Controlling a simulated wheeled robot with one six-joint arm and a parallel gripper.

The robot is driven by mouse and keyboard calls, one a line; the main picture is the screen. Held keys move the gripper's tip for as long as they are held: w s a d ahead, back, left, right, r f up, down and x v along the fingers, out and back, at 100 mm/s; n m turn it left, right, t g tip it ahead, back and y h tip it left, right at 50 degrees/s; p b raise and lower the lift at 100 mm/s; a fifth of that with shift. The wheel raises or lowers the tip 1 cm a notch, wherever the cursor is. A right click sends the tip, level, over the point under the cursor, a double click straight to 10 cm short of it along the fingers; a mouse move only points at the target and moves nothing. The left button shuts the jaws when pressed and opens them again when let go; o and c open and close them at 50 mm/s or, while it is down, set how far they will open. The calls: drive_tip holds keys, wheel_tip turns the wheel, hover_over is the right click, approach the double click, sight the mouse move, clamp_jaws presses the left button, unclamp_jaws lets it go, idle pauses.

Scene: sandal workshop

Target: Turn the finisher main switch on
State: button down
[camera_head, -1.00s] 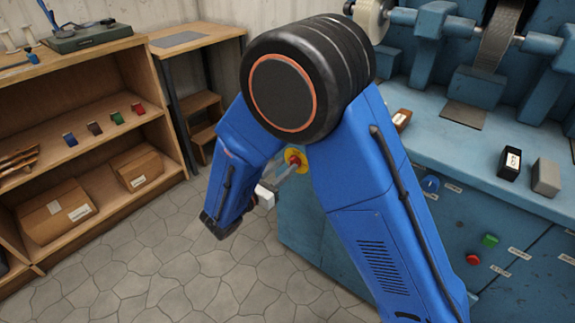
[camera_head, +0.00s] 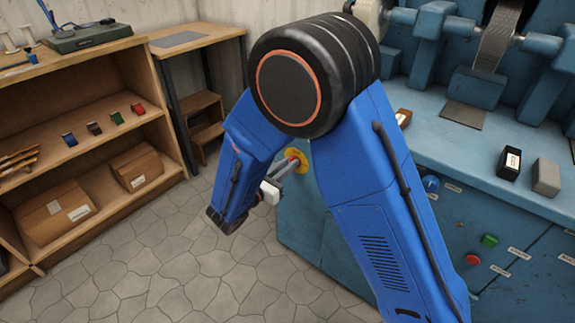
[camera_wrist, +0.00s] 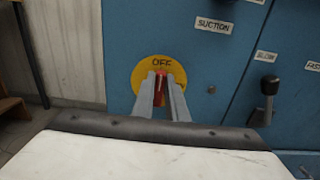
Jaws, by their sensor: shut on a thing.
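The finisher main switch is a red handle (camera_wrist: 161,82) on a round yellow plate (camera_wrist: 146,76) marked OFF, on the side of the blue finisher cabinet (camera_wrist: 225,65). In the wrist view, my gripper (camera_wrist: 161,80) reaches the plate, its two grey fingers shut on the red handle, one on each side. The handle looks about upright, near the OFF mark; its lower part is hidden between the fingers. In the head view, the yellow plate (camera_head: 300,163) shows beside my arm, and my gripper (camera_head: 292,162) meets it there.
A SUCTION label (camera_wrist: 214,25) is above right of the plate, and a black lever (camera_wrist: 266,90) is farther right. Green (camera_head: 490,240) and red (camera_head: 473,260) buttons sit on the cabinet front. Wooden shelves (camera_head: 100,120) stand left, with clear stone floor (camera_head: 150,260) between.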

drive_tip(key=shift+m, duration=0.3)
drive_tip(key=m, duration=0.5)
drive_tip(key=f+m, duration=0.1)
drive_tip(key=m, duration=0.5)
drive_tip(key=s+d+m, duration=0.1)
drive_tip(key=m, duration=0.4)
drive_tip(key=shift+d+f+m, duration=0.1)
drive_tip(key=shift+f+m, duration=0.2)
drive_tip(key=shift+m, duration=0.4)
drive_tip(key=c, duration=1.8)
unclamp_jaws()
drive_tip(key=shift+o, duration=0.2)
drive_tip(key=v, duration=1.7)
drive_tip(key=shift+s+a, duration=0.25)
drive_tip(key=shift+a, duration=0.05)
